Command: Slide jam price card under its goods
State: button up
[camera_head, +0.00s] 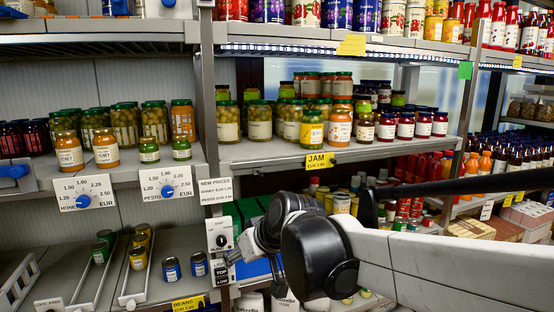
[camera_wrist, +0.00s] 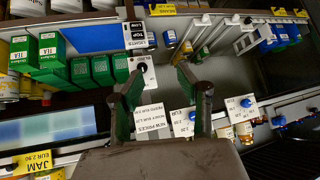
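The yellow jam price card (camera_head: 320,160) hangs on the front edge of the middle shelf, below a yellow-labelled jar and an orange jar. It also shows in the wrist view (camera_wrist: 36,162) at the lower left. Dark red jars with white labels (camera_head: 423,125), which look like jam, stand on the same shelf to the right of the card. My gripper (camera_wrist: 158,85) is open and empty, its two fingers apart in the wrist view. In the head view it is below the shelf edge and left of the card, partly hidden by my arm's black joint.
A light switch panel (camera_head: 220,238) and a new-prices sign (camera_head: 216,191) sit on the post near my gripper. Honey (camera_head: 84,194) and pesto (camera_head: 170,185) dial plates are at the left. The shelf edge right of the card (camera_head: 395,149) looks clear.

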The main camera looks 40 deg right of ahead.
jog(key=w+d+r+t+p, duration=0.1)
jog(key=w+d+r+t, duration=0.15)
jog(key=w+d, duration=0.55)
jog(key=m+t+h+p, duration=0.3)
jog(key=m+t+h, duration=0.2)
jog(key=t+h, duration=0.1)
send_near(335, 162)
jog(key=p+x, duration=0.1)
jog(key=x, duration=0.8)
jog(key=shift+w+p, duration=0.25)
jog(key=shift+p, duration=0.15)
jog(key=shift+c, duration=0.4)
grip_shut()
